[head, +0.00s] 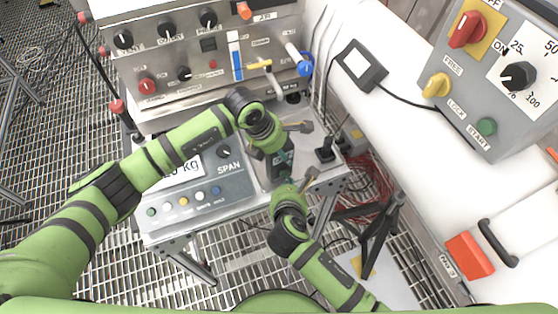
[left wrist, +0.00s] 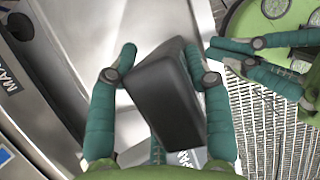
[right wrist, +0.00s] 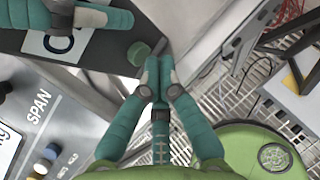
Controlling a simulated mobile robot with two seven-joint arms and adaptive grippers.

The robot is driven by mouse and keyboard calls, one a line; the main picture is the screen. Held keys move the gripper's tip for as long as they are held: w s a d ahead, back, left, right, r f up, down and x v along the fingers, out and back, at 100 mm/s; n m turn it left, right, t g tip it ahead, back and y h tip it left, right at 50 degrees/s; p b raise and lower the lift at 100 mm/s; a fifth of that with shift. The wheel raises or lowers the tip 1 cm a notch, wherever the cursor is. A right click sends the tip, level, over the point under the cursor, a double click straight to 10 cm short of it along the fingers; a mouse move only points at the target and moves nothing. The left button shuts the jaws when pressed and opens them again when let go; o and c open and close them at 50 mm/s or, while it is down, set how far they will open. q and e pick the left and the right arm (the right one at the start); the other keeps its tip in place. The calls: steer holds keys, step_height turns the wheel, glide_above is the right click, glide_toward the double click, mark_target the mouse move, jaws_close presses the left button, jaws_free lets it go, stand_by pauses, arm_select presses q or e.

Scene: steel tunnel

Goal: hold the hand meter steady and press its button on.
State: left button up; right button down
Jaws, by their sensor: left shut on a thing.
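The hand meter is a dark grey block, seen in the left wrist view (left wrist: 168,110) between the fingers of my left gripper (left wrist: 160,62), which is shut on it. In the right wrist view the meter (right wrist: 105,62) shows a white label and a round green button (right wrist: 138,53). My right gripper (right wrist: 157,70) is shut and empty, its fingertips close beside the green button. I cannot tell whether they touch it. In the head view the two grippers meet over the meter and largely hide it.
A grey scale box (head: 215,190) with a kg display and SPAN knob lies just left of the grippers. A panel with knobs (head: 200,60) stands behind. A grey control box (head: 500,90) and a black device (head: 360,66) are on the right. Grating floor lies below.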

steer(key=shift+w+a, duration=0.1)
steer(key=shift+w+a, duration=0.15)
steer(key=shift+w, duration=0.2)
stand_by(0.5)
steer(key=shift+s+d, duration=0.2)
steer(key=shift+s, duration=0.2)
steer(key=s+d, duration=0.3)
steer(key=s, duration=0.2)
steer(key=shift+s, duration=0.15)
steer(key=shift+f, duration=0.1)
stand_by(0.7)
